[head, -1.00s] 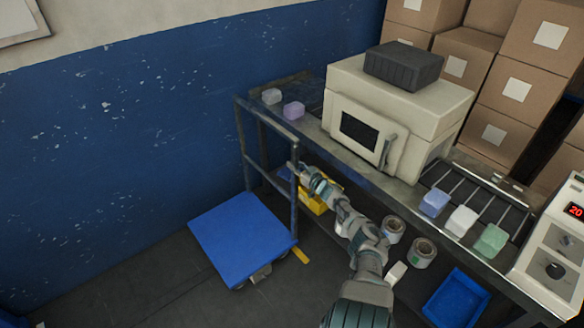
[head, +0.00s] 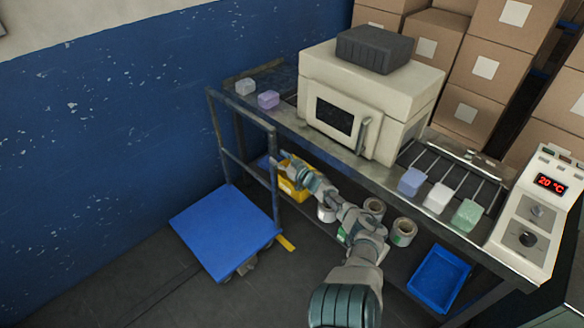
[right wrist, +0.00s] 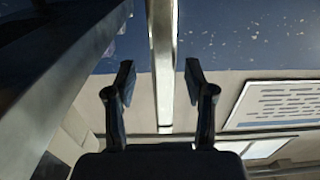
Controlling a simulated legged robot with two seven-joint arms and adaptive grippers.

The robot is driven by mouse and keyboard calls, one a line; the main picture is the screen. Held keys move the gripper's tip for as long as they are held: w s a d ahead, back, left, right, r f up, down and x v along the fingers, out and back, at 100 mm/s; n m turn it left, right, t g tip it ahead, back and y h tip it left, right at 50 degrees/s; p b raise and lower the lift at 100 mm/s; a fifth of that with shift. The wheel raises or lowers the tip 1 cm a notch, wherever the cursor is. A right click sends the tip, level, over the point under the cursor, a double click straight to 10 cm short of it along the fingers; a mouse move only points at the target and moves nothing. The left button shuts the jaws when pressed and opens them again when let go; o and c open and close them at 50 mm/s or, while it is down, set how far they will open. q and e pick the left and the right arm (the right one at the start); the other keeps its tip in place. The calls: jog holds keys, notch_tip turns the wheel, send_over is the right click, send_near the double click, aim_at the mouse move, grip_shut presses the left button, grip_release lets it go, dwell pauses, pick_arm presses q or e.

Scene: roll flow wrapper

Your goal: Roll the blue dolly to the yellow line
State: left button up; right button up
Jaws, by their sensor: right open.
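The blue dolly (head: 225,230) stands on the dark floor by the blue wall, its grey handle frame (head: 240,120) rising along its far side. A short yellow line (head: 285,243) shows on the floor just off the dolly's right corner. My right gripper (head: 284,160) is beside the upper part of the handle's right post, at the bench. In the right wrist view the right gripper (right wrist: 160,76) is open, with a pale metal bar (right wrist: 163,30) running between its fingers. I cannot tell whether they touch it. My left gripper is not in view.
A steel bench (head: 345,160) with a cream machine (head: 370,95) and wrapped blocks stands right of the dolly. A yellow bin (head: 293,188), rolls (head: 403,232) and a blue tray (head: 440,278) sit below. Floor in front of the dolly is clear.

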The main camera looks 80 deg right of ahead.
jog(key=v, duration=0.8)
jog(key=shift+s+d+f, duration=0.2)
jog(key=shift+s+f, duration=0.1)
jog(key=shift+d+f, duration=0.1)
